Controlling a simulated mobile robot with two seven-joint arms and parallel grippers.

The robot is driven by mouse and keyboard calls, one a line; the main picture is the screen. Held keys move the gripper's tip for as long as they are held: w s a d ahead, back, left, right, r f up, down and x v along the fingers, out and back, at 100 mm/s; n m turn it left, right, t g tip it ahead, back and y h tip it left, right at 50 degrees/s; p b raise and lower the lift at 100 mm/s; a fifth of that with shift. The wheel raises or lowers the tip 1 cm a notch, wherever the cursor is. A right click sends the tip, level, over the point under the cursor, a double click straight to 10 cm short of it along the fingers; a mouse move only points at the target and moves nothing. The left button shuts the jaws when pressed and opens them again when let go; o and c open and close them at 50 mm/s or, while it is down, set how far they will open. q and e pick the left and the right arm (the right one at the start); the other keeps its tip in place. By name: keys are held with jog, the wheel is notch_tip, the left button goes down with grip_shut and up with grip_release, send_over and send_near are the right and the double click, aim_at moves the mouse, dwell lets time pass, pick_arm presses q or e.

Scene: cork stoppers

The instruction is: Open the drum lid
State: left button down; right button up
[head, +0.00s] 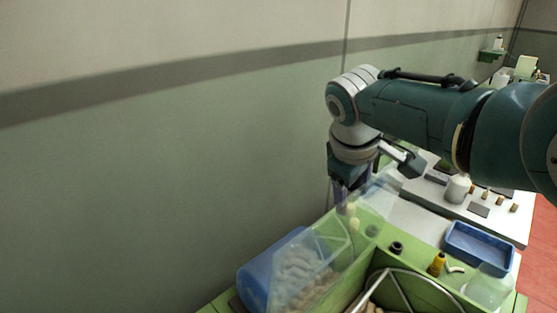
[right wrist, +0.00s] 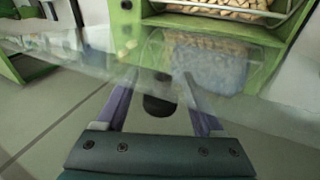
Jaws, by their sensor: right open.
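A clear lid (head: 318,262) slopes over the green machine in the head view; corks show through it. In the right wrist view the clear panel (right wrist: 285,70) spans the picture beyond my fingers. The drum's wire frame (head: 408,291) shows at the bottom, with corks inside. My right gripper (head: 346,202) is over the far end of the machine, by the lid's upper end. My left gripper is out of view.
A blue bin (head: 253,273) with corks stands at the machine's left. A yellow-brown fitting (head: 437,264) and a blue tray (head: 480,248) are at the right. A white bench (head: 415,213) with small items lies behind. The wall (head: 160,190) runs close along the left.

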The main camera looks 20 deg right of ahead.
jog(key=shift+s+a+r+p, duration=0.15)
jog(key=shift+r+p, duration=0.15)
jog(key=shift+r, duration=0.2)
jog(key=p+v, duration=0.1)
jog(key=v, duration=0.2)
jog(key=shift+a+r, duration=0.1)
jog(key=shift+r, duration=0.1)
jog(key=shift+v, duration=2.7)
jog(key=shift+s, duration=0.1)
